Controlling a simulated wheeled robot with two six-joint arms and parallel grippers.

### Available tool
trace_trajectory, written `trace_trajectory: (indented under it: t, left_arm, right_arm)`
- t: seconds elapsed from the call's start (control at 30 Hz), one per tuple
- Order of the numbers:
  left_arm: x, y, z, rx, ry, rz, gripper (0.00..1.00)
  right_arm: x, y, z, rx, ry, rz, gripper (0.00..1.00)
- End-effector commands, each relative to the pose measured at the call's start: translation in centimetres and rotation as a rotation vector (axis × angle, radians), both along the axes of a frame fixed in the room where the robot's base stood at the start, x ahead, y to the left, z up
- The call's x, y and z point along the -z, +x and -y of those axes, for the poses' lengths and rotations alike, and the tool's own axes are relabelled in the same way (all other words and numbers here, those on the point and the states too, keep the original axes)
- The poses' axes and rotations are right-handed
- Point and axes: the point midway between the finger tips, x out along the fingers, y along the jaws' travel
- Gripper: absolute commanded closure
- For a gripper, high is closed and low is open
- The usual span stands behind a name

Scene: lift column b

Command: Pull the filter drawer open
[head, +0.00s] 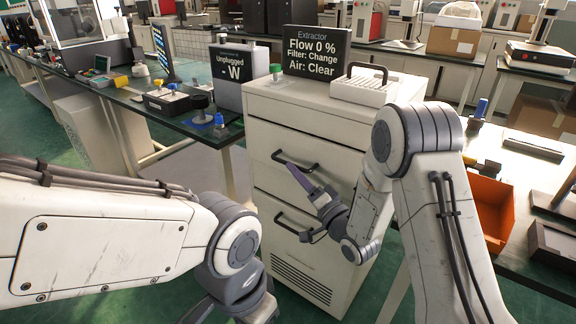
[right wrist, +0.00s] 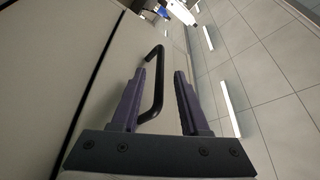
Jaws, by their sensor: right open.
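The white extractor cabinet (head: 265,105) has two drawer fronts with black bar handles, and both look closed. The upper handle (head: 313,166) is just beside the purple fingertips of my right gripper (head: 291,168). In the right wrist view the fingers are apart, and a black handle (right wrist: 160,85) reaches into the gap between them, close to the left finger. The gripper is not shut on it; whether a finger touches it I cannot tell. The lower handle (head: 290,224) is partly behind my right wrist. My left arm crosses the lower left, its fingers out of sight.
A sign (head: 317,52) on the cabinet reads "Extractor, Flow 0 %, Filter: Change, Air: Clear". A white filter block with a black handle (head: 362,90) lies on top. A bench (head: 190,128) stands left, and an orange bin (head: 490,205) right. Green floor (head: 170,170) shows left.

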Motion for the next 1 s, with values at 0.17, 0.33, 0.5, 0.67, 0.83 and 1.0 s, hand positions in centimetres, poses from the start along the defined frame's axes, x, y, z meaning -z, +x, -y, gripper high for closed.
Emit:
trace_trajectory:
  t: [0.17,0.33,0.5,0.67,0.83,1.0]
  left_arm:
    - [0.2,0.0,0.0,0.000,0.000,0.000,0.50]
    - [0.2,0.0,0.0,0.000,0.000,0.000,0.50]
    - [0.2,0.0,0.0,0.000,0.000,0.000,0.50]
    - [0.2,0.0,0.0,0.000,0.000,0.000,0.50]
    - [0.2,0.0,0.0,0.000,0.000,0.000,0.50]
    - [0.2,0.0,0.0,0.000,0.000,0.000,0.50]
  right_arm:
    - [-0.6,2.3,-1.7,-0.001,0.000,0.003,0.55]
    - [-0.9,3.4,-2.4,0.000,-0.002,0.001,0.55]
    - [-0.9,3.6,-2.5,0.001,-0.001,0.000,0.55]
    - [-0.9,3.6,-2.5,0.001,-0.001,0.000,0.63]
    - [-0.9,3.6,-2.5,0.001,-0.001,0.000,1.00]
    - [-0.9,3.6,-2.5,0.001,-0.002,-0.001,1.00]
